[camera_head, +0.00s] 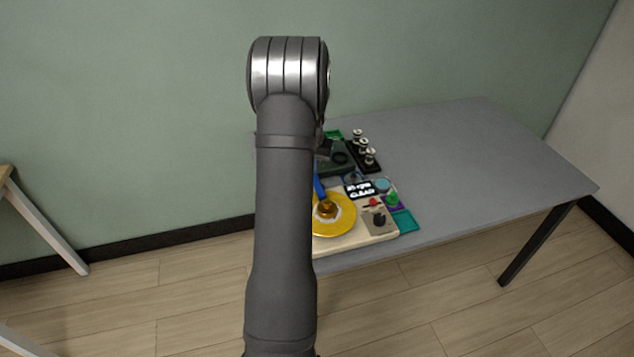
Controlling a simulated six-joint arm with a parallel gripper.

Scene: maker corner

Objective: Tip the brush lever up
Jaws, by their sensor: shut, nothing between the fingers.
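A pale board at the table's near left edge carries a yellow disc (343,215) with an amber-brown centre piece (327,208). A blue bar (318,184), which may be the brush lever, shows just right of my arm and slants toward the disc. Its left side and ends are partly hidden, so I cannot tell how far it is tipped. A black and white sign reading "CLEAN" (358,190) stands by the disc. My gripper cannot be made out; my grey arm link stands in front of that part of the scene.
Right of the disc are a dark knob (379,217), a small red part (375,202) and a teal tray (404,220). Behind are a dark box (338,160) and a black rack (363,155) with several pale-topped pieces. The grey table (480,160) is clear to the right.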

